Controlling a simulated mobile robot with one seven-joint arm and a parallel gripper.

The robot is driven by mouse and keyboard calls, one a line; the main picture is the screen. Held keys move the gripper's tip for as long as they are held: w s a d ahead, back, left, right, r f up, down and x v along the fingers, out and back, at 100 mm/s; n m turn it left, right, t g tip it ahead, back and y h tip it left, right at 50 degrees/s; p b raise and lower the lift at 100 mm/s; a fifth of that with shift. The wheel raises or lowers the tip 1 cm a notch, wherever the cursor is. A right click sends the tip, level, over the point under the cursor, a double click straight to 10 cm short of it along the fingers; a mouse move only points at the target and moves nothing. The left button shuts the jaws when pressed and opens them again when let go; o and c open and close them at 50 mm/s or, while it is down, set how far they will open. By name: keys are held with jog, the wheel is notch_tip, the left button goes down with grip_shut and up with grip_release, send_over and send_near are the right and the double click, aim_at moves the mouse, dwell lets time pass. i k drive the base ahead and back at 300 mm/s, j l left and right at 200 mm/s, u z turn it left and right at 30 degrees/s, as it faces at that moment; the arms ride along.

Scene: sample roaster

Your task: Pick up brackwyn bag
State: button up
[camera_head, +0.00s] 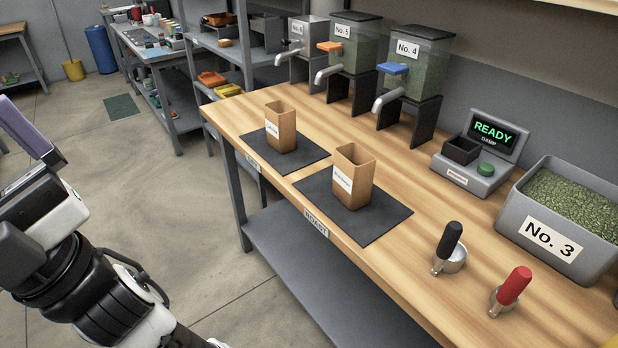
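Two open-topped brown paper bags stand upright on dark mats on the wooden bench. The nearer bag (352,178) has a white label with a longer word, and the farther bag (281,127) has a smaller label. Both labels are too small to read surely, so I cannot tell for certain which is the brackwyn bag. My gripper (32,132) is at the left edge, partly cut off, over the floor and well apart from both bags. A purple-grey finger part shows; its opening is hidden.
Dispensers No. 5 (349,47) and No. 4 (420,65) stand behind the bags. A READY meter (475,155), a No. 3 bin (560,215) of green beans, and black-handled (448,246) and red-handled (512,290) tools are at right. Floor left of the bench is clear.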

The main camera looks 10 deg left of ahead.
aim_at(354, 167)
jog(key=i+j+z, duration=0.25)
jog(key=z, duration=0.15)
jog(key=i+j+z, duration=0.15)
jog(key=j+z, duration=0.25)
jog(key=i+l, duration=0.05)
jog(key=l, duration=0.05)
